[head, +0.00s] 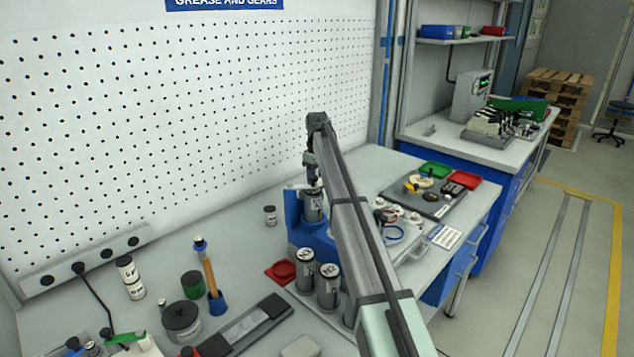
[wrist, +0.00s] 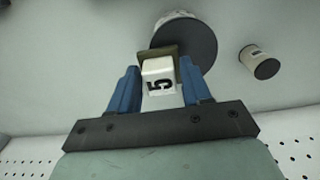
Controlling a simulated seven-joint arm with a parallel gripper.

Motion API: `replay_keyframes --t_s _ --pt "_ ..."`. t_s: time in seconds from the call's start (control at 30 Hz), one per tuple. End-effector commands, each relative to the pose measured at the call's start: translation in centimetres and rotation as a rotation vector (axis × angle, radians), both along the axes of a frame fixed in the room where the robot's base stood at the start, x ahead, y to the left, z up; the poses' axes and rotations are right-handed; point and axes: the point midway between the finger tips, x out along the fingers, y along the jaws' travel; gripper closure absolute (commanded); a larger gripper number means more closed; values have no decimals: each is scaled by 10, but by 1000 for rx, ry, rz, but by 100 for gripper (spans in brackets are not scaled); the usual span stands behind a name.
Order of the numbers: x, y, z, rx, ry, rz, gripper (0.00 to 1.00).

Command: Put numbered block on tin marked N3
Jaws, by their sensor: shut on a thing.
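My gripper (wrist: 160,90) is shut on a white block (wrist: 158,78) with a black number 5 on its face, held between the two blue fingers. In the head view my gripper (head: 311,172) is above a grey tin (head: 313,207) that stands by a blue holder; the block is hard to make out there. Two more grey tins with printed labels, a near one (head: 304,270) and another (head: 328,288), stand in front. The tin labels are too small to read for certain. In the wrist view a dark round shape (wrist: 198,45) lies behind the block.
A small tin (head: 270,215) stands left of the blue holder (head: 293,212); a small tin also shows in the wrist view (wrist: 259,62). The pegboard wall (head: 150,120) rises behind.

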Motion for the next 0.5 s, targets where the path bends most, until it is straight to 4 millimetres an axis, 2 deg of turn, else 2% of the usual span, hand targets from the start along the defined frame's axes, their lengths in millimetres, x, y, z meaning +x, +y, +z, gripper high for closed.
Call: replay_keyframes --t_s 0.1,0.47,0.5 --pt "0 0 -10 1 -1 0 85" --pt "0 0 -12 0 -1 0 85" --pt "0 0 -13 0 -1 0 51"
